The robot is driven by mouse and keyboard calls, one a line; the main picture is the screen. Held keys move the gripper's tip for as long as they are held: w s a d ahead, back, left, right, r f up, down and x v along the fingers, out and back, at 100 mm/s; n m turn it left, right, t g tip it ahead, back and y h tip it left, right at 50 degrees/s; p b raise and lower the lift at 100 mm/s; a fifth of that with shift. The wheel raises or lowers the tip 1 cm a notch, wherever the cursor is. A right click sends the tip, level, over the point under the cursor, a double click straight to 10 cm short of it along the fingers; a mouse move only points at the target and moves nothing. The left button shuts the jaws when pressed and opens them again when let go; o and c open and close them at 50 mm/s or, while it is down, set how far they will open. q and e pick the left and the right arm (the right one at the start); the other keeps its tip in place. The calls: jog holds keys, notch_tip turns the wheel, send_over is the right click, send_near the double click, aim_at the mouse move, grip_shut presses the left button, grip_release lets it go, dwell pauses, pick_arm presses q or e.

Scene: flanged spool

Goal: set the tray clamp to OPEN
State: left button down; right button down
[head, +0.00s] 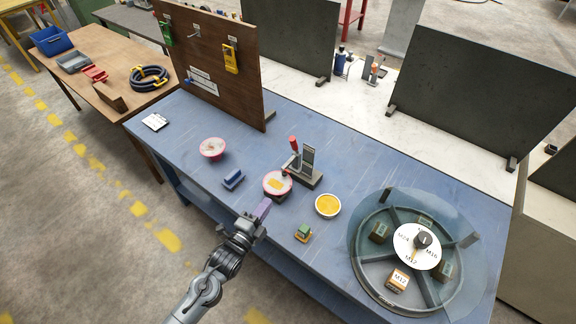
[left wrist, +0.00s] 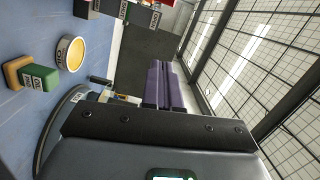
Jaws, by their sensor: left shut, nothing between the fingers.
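A clamp with a red upright handle (head: 293,143) stands on a dark base near the middle of the blue table. Beside it is a dark upright plate (head: 307,158); its marking is too small to read. A red flanged spool (head: 277,183) with a yellow middle sits at the clamp's front left. My left gripper (head: 263,209) has purple fingers, shut and empty, in front of the spool and apart from the clamp handle. The fingers also show in the left wrist view (left wrist: 160,85). Part of the clamp shows at that view's top edge. My right gripper is not in view.
A second red spool (head: 212,149) and a blue block (head: 233,179) lie to the left. A yellow-filled dish (head: 327,205) and a green-and-yellow block (head: 304,233) are right of my gripper. A round compartment tray (head: 366,271) with a dial fills the table's right end.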

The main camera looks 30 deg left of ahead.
pick_arm(q)
jog(key=w+a+f+t+b, duration=0.1)
jog(key=w+a+f+b, duration=0.1)
jog(key=w+b, duration=0.3)
jog(key=w+a+f+t+y+b, duration=0.1)
jog(key=w+f+b, duration=0.4)
jog(key=b, duration=0.5)
jog(key=shift+w+a+t, duration=0.45)
jog(key=shift+a+t, duration=0.35)
jog(key=shift+w+r, duration=0.1)
jog(key=shift+w, duration=0.05)
send_near(292, 145)
jog(key=x, duration=0.3)
jog(key=b+x, duration=0.1)
jog(key=x, duration=0.3)
jog(key=shift+a+f, duration=0.1)
jog(key=shift+f, duration=0.15)
